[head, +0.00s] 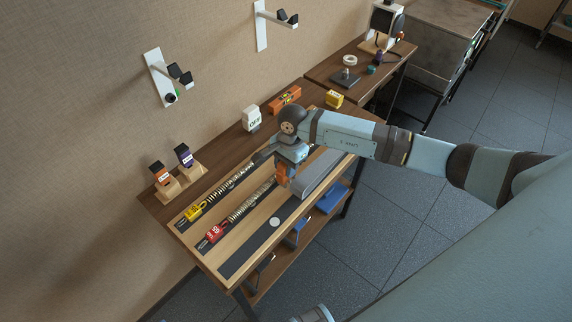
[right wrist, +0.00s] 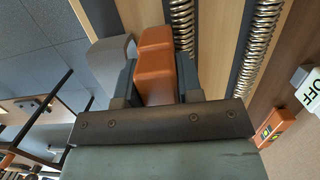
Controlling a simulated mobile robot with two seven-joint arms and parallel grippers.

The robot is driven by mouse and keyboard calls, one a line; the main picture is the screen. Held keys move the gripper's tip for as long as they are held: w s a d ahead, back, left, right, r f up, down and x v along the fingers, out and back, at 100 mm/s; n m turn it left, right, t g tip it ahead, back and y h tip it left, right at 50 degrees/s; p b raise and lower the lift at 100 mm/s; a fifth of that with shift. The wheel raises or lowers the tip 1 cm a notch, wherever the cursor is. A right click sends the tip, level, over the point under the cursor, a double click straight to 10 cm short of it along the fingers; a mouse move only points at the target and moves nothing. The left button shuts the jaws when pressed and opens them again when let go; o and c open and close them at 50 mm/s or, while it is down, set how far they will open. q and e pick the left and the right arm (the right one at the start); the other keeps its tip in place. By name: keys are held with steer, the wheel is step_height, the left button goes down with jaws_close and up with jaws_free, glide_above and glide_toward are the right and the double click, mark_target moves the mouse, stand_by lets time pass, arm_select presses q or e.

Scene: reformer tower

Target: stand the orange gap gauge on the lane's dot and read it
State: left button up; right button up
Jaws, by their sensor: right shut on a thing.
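My right gripper (head: 285,180) is shut on the orange gap gauge, a smooth orange block. The gauge (right wrist: 155,72) shows between both fingers in the right wrist view, with a seam across it. In the head view it is partly hidden by the gripper, above the bench near the front dark lane (head: 250,247). The lane's pale round dot (head: 275,221) lies bare on the strip, lower left of the gripper. A rounded grey block (head: 317,174) stands at the lane's far end, close to the gripper; it also shows in the right wrist view (right wrist: 110,65). My left gripper is out of view.
Two neighbouring lanes hold coil springs (head: 250,204) with a red tag (head: 213,234) and a yellow tag (head: 193,212). A wooden rack (head: 193,171) holds two black-topped pieces. A white OFF block (head: 252,118) and an orange box (head: 285,99) stand along the back.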

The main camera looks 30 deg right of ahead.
steer(key=shift+f, duration=0.1)
steer(key=shift+f, duration=0.15)
steer(key=o, duration=0.8)
steer(key=shift+c, duration=0.2)
